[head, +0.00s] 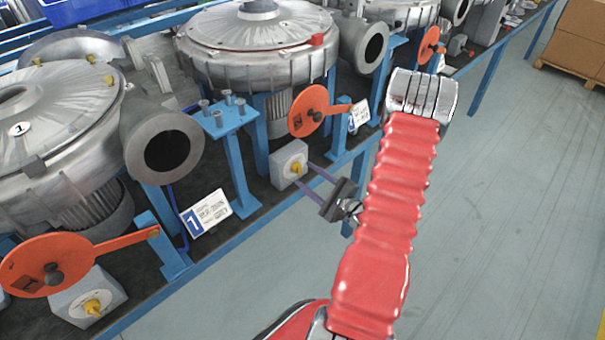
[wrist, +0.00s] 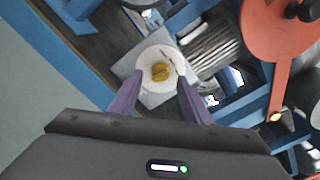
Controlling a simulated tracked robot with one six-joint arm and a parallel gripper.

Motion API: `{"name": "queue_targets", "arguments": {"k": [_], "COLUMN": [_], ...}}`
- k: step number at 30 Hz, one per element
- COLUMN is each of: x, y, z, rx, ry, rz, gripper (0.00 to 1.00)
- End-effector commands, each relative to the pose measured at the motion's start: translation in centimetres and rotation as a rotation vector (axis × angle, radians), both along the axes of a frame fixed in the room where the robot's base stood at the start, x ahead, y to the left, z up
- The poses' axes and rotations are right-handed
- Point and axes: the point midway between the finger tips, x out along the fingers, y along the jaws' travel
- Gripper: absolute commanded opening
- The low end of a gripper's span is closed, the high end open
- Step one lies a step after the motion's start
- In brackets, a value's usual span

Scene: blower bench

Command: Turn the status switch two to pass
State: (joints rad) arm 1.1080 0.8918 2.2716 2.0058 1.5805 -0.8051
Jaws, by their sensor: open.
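The switch beside the second blower is a pale grey box (head: 289,160) with a yellow knob (head: 296,168) on its front. In the wrist view, the yellow knob (wrist: 160,73) sits on a round white dial (wrist: 153,58), between the fingertips in the picture. Its markings and the knob's setting are too small to read. My gripper (head: 303,173) is open, its two purple fingers reaching toward the knob from the front right. In the wrist view, my gripper (wrist: 160,78) has one finger on each side of the knob. I cannot tell whether they touch it.
An orange lever disc (head: 309,110) stands just above the switch box; it also shows in the wrist view (wrist: 280,28). Another yellow-knobbed switch (head: 90,304) and a plate marked 1 (head: 207,213) are at left. Blue posts (head: 238,175) flank the box. The floor (head: 500,200) at right is clear.

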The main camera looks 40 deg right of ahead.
Motion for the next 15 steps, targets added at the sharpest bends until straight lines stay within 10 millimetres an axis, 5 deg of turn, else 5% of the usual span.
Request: {"name": "queue_targets", "arguments": {"k": [6, 15], "x": [2.1, 2.7], "y": [0.1, 0.1], "z": [0.0, 0.0], "rx": [0.000, 0.000], "ry": [0.001, 0.001], "rz": [0.001, -0.001], "gripper": [0.44, 0.44]}}
